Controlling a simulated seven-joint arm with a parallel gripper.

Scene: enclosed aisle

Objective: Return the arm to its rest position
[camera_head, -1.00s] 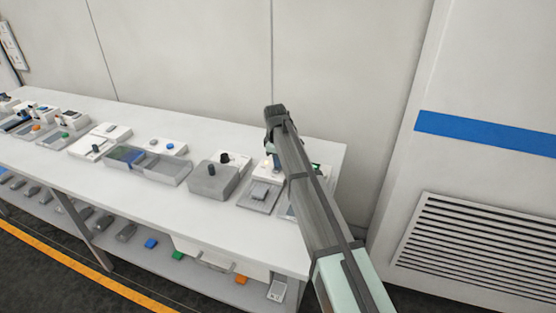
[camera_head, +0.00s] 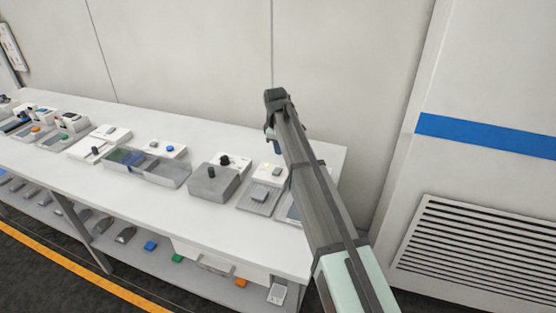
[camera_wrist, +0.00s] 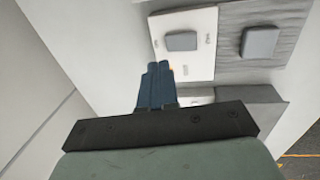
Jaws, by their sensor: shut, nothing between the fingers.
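My gripper (camera_wrist: 156,86) shows in the wrist view as two dark blue fingers pressed together, with nothing between them. In the head view my arm reaches up from the lower right over the right end of the bench, and the gripper (camera_head: 271,140) is small and partly hidden behind the arm. It hangs above the bench, apart from the devices. Below the fingers in the wrist view are a white panel with a grey button (camera_wrist: 182,41) and a grey tray holding a grey block (camera_wrist: 260,42).
The white bench (camera_head: 215,213) carries a row of devices, including a grey box with a black knob (camera_head: 212,183) and an open grey bin (camera_head: 168,171). A lower shelf holds small coloured blocks. A wall stands behind, and a vented white cabinet (camera_head: 480,90) stands at right.

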